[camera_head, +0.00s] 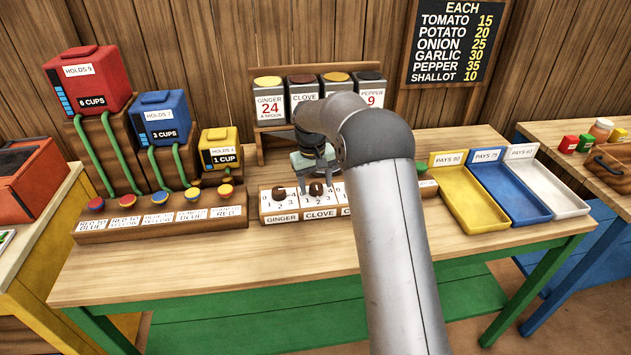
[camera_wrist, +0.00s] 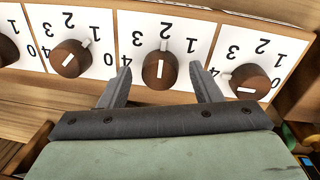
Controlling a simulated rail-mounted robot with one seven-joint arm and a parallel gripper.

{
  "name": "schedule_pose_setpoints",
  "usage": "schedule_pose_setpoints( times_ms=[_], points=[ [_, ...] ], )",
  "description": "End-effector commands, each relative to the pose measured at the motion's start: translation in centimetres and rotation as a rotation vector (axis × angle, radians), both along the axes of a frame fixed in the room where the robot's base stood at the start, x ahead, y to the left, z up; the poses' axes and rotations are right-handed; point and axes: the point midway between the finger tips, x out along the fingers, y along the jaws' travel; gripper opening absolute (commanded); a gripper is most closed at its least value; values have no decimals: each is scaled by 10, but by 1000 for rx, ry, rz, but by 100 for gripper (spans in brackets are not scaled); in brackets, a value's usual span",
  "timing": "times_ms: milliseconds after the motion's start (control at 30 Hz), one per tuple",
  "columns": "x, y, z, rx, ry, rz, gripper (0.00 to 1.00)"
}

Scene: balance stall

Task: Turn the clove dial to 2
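The clove dial, a round brown knob, lies between my fingertips in the wrist view (camera_wrist: 160,70). Its white panel is upside down there, and the white tick at the knob's edge points toward the 2. In the head view the clove dial (camera_head: 316,188) is partly covered by my gripper, above the CLOVE label. My gripper (camera_wrist: 162,82) is open, one finger on each side of the knob, with visible gaps; whether the fingertips are level with it I cannot tell. In the head view my gripper (camera_head: 315,170) is partly hidden by my arm.
The ginger dial (camera_wrist: 246,82) and another dial (camera_wrist: 70,58) flank the clove dial closely. Spice canisters (camera_head: 303,88) stand behind. A button strip (camera_head: 165,222) lies left; yellow, blue and white trays (camera_head: 466,212) stand right. The table's front is clear.

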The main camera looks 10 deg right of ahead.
Motion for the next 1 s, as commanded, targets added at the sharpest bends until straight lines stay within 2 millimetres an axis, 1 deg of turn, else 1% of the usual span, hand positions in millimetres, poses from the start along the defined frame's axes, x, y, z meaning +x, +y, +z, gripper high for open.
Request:
schedule_pose_setpoints(
  times_ms=[133, 267, 700, 833, 900, 1000],
  points=[
    [0, 1, 6, 0, 0, 0, 58],
    [0, 2, 25, 0, -3, 0, 58],
    [-1, 10, 131, 1, -4, 0, 58],
    [-2, 12, 154, 0, -3, 0, 58],
    [-2, 13, 163, 0, -2, 0, 58],
    [-2, 14, 170, 0, -2, 0, 58]
  ],
)
